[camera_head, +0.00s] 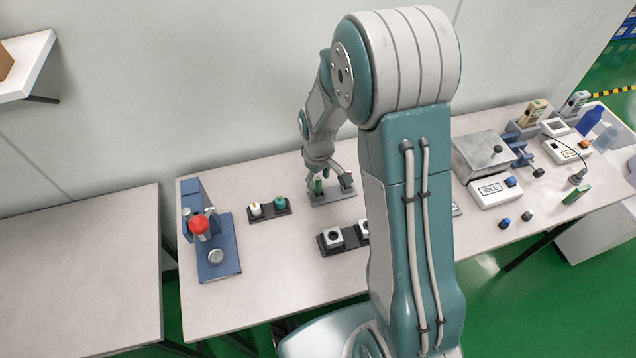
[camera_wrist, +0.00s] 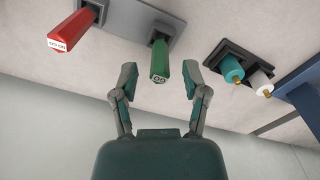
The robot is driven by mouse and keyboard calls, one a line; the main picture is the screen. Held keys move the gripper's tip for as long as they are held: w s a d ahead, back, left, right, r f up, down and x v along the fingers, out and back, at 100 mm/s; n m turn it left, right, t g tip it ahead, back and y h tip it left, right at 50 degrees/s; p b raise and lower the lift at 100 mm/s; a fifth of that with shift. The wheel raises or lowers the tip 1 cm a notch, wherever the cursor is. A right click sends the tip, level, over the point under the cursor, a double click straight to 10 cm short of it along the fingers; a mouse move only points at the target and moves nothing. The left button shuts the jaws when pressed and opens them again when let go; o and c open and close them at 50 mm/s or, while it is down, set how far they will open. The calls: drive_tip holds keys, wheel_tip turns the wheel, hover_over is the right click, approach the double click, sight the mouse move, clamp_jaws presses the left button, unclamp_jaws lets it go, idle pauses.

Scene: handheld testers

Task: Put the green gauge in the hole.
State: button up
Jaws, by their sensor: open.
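The green gauge (camera_wrist: 160,60) stands upright in a grey holder (camera_wrist: 142,18) and has a "GO" label on its end. It also shows in the head view (camera_head: 318,187). My gripper (camera_wrist: 159,72) is open, with one finger on each side of the green gauge and a visible gap to each. In the head view my gripper (camera_head: 328,182) is low over the holder. A red gauge (camera_wrist: 72,32) labelled "NO GO" is in the same holder. Two grey blocks with dark round holes, one (camera_head: 333,237) and another (camera_head: 362,228), sit on a black tray (camera_head: 328,251); my arm partly hides them.
A black rack (camera_head: 268,213) holds a teal plug (camera_head: 281,202) and a white plug (camera_head: 255,209). A blue press with a red knob (camera_head: 199,225) stands at the left. Test boxes (camera_head: 495,192) crowd the right. The table's front left is clear.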

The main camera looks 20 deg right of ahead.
sight(318, 179)
wheel_tip(318, 179, up, 10)
drive_tip(key=shift+f, duration=0.25)
drive_tip(key=s+r+m+t, duration=0.5)
drive_tip(key=s+r, duration=1.2)
drive_tip(key=s, duration=0.3)
drive_tip(key=shift+s, duration=0.4)
